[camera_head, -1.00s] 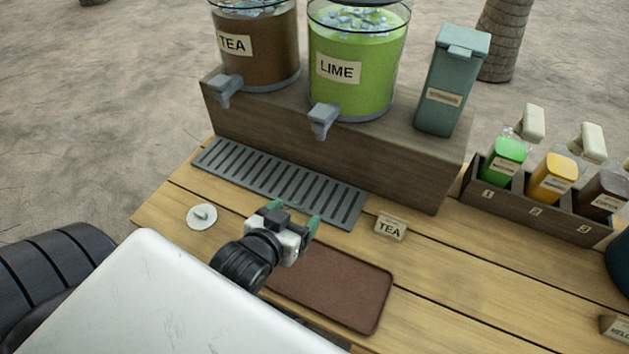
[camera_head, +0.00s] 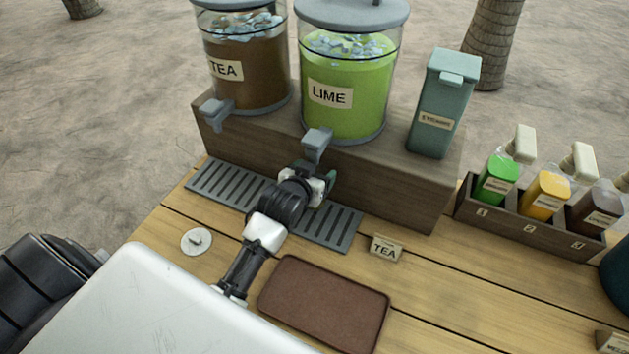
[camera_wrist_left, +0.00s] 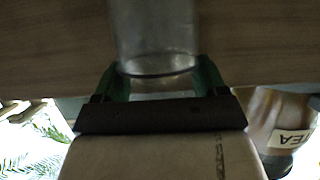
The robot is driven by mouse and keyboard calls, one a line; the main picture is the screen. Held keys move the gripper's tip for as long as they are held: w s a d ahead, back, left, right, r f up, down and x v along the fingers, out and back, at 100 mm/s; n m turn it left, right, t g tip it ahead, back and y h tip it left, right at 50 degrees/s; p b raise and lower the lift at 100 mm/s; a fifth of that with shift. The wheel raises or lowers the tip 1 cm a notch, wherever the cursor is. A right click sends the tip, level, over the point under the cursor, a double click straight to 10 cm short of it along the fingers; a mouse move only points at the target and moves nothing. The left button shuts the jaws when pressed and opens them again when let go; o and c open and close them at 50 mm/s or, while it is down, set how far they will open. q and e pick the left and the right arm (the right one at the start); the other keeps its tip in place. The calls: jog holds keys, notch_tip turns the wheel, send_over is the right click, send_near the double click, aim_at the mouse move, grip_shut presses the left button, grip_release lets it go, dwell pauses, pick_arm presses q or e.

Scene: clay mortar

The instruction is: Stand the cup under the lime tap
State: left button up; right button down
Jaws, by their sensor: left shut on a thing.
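The clear cup (camera_wrist_left: 155,35) stands between the green fingers of my left gripper (camera_wrist_left: 160,82) in the left wrist view, and the fingers are shut on it. In the head view my left gripper (camera_head: 322,182) is over the drip grate (camera_head: 335,226), just below the grey lime tap (camera_head: 316,143). The cup is hidden there behind the gripper and wrist. I cannot tell whether the cup touches the grate. The lime dispenser (camera_head: 352,100) holds green drink and stands on the wooden riser (camera_head: 400,180). My right gripper is not in view.
The tea dispenser (camera_head: 245,85) and its tap (camera_head: 216,112) are to the left. A brown tray (camera_head: 325,305), a TEA sign (camera_head: 385,248) and a round lid (camera_head: 197,241) lie in front. A teal canister (camera_head: 442,105) and a bottle rack (camera_head: 530,225) stand right.

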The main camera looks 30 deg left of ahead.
pick_arm(q)
jog(key=shift+f, duration=1.7)
jog(key=shift+s, duration=0.1)
jog(key=shift+f, duration=0.2)
jog(key=o, duration=1.2)
jog(key=shift+c, duration=0.2)
jog(key=shift+r, duration=0.1)
jog(key=shift+r, duration=0.2)
jog(key=v, duration=1.2)
jog(key=shift+f, duration=0.1)
